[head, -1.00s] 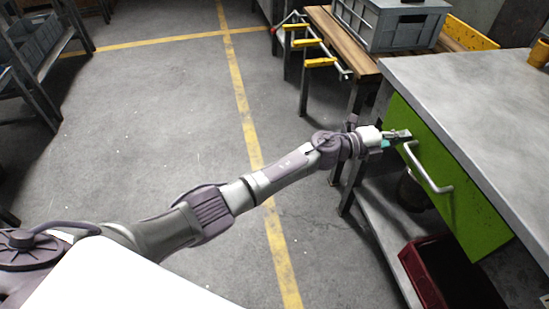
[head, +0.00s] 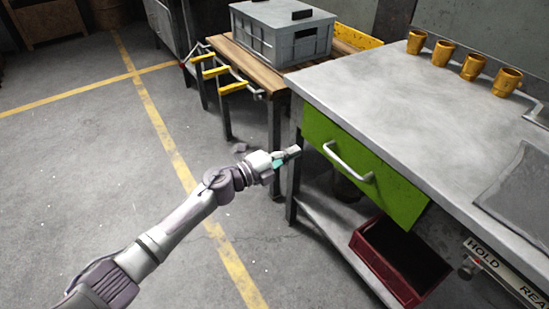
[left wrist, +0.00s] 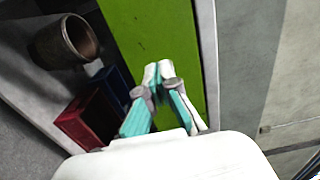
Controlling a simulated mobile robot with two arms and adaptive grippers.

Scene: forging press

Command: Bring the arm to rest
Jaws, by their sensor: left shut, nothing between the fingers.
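My left arm reaches in from the lower left of the head view. Its gripper (head: 289,156) is in the air just left of the workbench (head: 385,90), apart from the green drawer (head: 345,165) and its metal handle (head: 350,165). The left wrist view shows the teal and white fingers (left wrist: 157,75) with their tips together and nothing between them. The green drawer front (left wrist: 140,30) fills the space behind them. My right gripper is not seen.
A red bin (head: 385,265) stands on the lower shelf, with a rusty cup (left wrist: 65,42) and a blue bin (left wrist: 112,85). A grey crate (head: 283,30) sits on a wooden table at the back. Several brass cups (head: 470,66) line the bench. Floor left is open.

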